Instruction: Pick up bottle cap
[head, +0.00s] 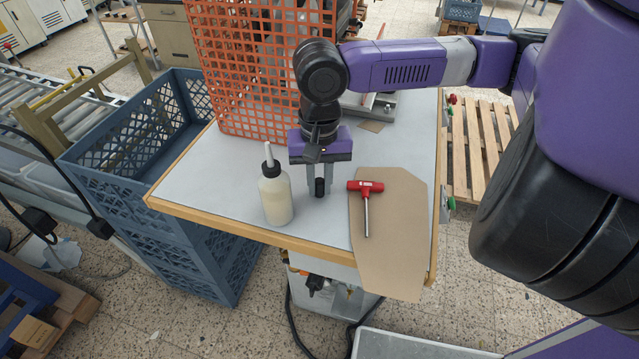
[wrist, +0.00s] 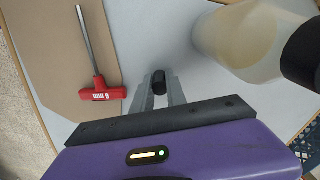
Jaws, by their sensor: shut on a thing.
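The bottle cap (head: 319,187) is a small black cylinder at the tabletop, between the fingertips of my gripper (head: 319,181). In the wrist view the cap (wrist: 159,82) sits between the two grey fingers of my gripper (wrist: 160,90). The fingers are shut on it. Whether the cap touches the table or is just above it, I cannot tell. A bottle (head: 275,195) with pale contents, a black collar and a white nozzle stands upright left of my gripper. The bottle (wrist: 237,38) also shows at the upper right in the wrist view.
A red T-handle tool (head: 366,198) lies on a brown cardboard sheet (head: 398,240) right of my gripper; the sheet overhangs the table's front edge. An orange mesh panel (head: 232,85) stands behind. A blue crate (head: 110,165) is left of the table (head: 190,185). The table's left part is clear.

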